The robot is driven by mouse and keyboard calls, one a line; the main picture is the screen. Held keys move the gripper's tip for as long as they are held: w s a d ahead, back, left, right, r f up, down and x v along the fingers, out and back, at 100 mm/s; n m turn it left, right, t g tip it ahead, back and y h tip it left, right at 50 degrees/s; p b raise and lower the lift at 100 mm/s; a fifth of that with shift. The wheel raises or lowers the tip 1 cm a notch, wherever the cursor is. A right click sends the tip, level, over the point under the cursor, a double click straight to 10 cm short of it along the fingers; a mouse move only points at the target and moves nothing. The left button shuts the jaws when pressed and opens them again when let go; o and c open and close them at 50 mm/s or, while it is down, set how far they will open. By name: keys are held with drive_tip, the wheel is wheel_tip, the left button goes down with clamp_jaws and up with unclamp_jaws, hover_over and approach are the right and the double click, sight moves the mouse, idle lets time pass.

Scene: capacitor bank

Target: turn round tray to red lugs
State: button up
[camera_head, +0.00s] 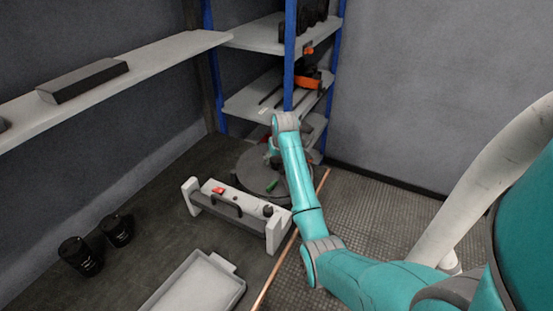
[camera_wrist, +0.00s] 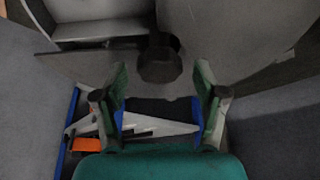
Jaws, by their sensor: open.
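The round grey tray (camera_head: 250,178) lies flat at the far end of the dark bench, below the shelf rack. My gripper (camera_head: 273,151) is over the tray, partly hidden by my arm. In the wrist view my gripper (camera_wrist: 161,88) is open, its two fingers apart with nothing between the tips. A dark knob (camera_wrist: 160,62) stands just beyond the fingertips, beside the grey tray surface (camera_wrist: 240,30).
A grey-white instrument with a handle (camera_head: 238,212) stands just in front of the tray. A blue-posted rack (camera_head: 289,55) rises close behind, with an orange tool (camera_head: 308,82) on a shelf. Two black cylinders (camera_head: 80,256) and a white tray (camera_head: 238,284) are on the bench.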

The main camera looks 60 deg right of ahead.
clamp_jaws()
